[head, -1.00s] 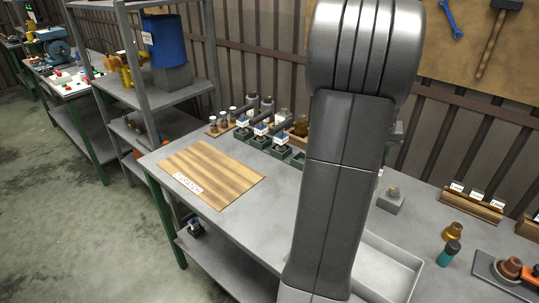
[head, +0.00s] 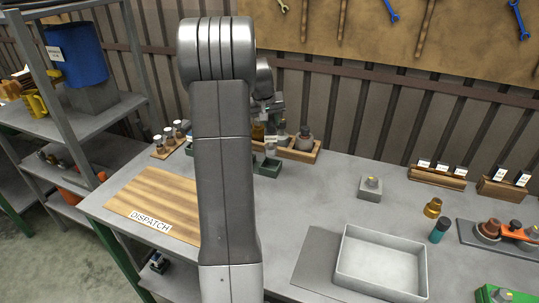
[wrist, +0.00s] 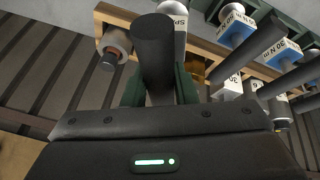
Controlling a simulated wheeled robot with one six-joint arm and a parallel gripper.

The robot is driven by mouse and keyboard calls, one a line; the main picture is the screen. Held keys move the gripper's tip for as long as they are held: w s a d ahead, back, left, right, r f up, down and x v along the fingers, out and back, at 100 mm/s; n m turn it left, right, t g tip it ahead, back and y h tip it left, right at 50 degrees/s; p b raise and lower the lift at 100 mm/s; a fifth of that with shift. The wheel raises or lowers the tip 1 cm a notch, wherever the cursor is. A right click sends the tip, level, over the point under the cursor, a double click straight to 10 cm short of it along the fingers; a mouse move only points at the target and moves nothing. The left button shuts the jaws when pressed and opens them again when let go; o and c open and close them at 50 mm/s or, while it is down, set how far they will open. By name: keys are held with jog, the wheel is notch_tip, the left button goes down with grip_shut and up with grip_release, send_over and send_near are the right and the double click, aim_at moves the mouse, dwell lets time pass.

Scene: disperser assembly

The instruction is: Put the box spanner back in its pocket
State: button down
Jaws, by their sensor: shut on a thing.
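My gripper (wrist: 158,88) is shut on the box spanner (wrist: 153,50), a thick dark cylinder that stands out beyond the green fingers in the wrist view. Behind it is a wooden rack (wrist: 112,16) with a white label that begins "SP", partly covered by the spanner. A grey round piece (wrist: 117,42) sits at the rack's left end. The spanner's pocket cannot be made out. In the head view my arm hides much of the gripper, which is over the back of the bench near a wooden tray (head: 301,154).
Blue-and-white labelled tools (wrist: 270,38) crowd the right of the wrist view. In the head view, a grey block (head: 370,190), a brass piece (head: 432,208), a teal bottle (head: 439,231) and a pale tray (head: 382,262) stand to the right. The dispatch board (head: 150,200) is clear.

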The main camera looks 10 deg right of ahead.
aim_at(271, 140)
jog(key=shift+f+p, duration=0.35)
jog(key=shift+f, duration=3.45)
jog(key=shift+f, duration=0.25)
jog(key=c, duration=1.2)
grip_release()
jog(key=shift+o, duration=0.2)
jog(key=shift+r, duration=0.1)
jog(key=shift+r, duration=0.25)
jog(key=b+v, duration=0.1)
jog(key=v, duration=1)
jog(key=shift+s+r, duration=0.3)
jog(key=shift+a, duration=0.15)
